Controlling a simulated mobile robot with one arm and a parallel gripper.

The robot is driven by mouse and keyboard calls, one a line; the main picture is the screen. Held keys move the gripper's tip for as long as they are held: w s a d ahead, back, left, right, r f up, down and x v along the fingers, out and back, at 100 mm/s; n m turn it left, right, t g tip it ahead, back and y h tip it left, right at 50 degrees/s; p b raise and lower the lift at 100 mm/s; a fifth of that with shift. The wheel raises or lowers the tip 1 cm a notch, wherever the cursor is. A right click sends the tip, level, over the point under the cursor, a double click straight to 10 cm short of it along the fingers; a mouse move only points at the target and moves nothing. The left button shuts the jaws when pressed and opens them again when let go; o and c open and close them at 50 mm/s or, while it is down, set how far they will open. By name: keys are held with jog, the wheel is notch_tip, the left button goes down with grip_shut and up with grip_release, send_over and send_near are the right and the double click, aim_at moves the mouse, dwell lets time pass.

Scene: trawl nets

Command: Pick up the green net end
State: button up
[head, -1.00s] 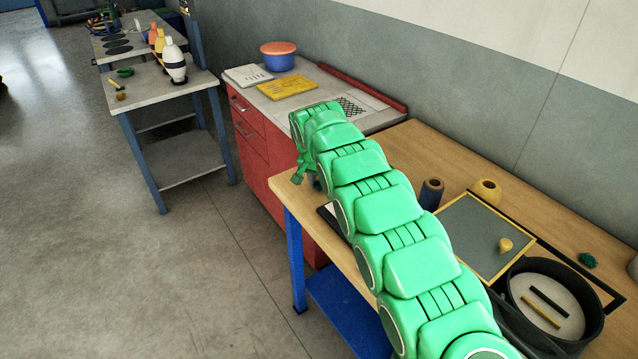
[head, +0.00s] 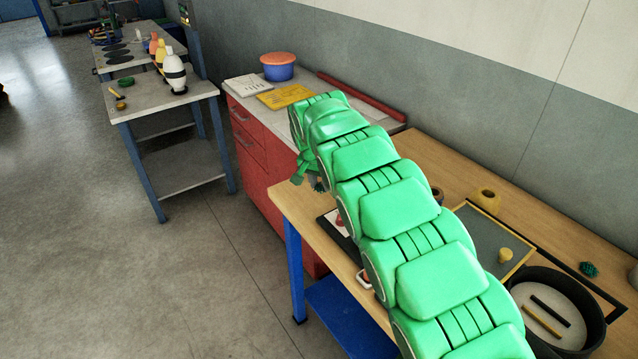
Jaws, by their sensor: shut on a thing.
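My gripper (head: 306,174) hangs at the far end of my green segmented arm, near the left end of the wooden bench. It is shut on a small dark green-grey thing (head: 319,184) below the arm. Most of that thing is hidden, so I cannot tell its full shape or whether it touches the bench. A dark green, knobbly lump (head: 589,269) lies apart at the right side of the bench, far from my gripper.
The wooden bench (head: 292,199) holds a dark-framed board with reddish things, partly behind my arm, a yellow-edged grey mat (head: 482,232), a yellow ring (head: 486,200) and a round black tray (head: 600,325). A red cabinet (head: 262,168) stands behind. The floor at left is clear.

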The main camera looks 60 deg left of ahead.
jog(key=s+d+r, duration=0.4)
jog(key=d+r, duration=0.1)
jog(key=d, duration=0.3)
jog(key=shift+r, duration=0.15)
jog(key=shift+s+d+r, duration=0.25)
jog(key=shift+d+r, duration=0.1)
jog(key=shift+d, duration=0.05)
jog(key=shift+s+d+r, duration=0.1)
jog(key=shift+s+d, duration=0.05)
jog(key=shift+d, duration=0.25)
jog(key=shift+r, duration=0.1)
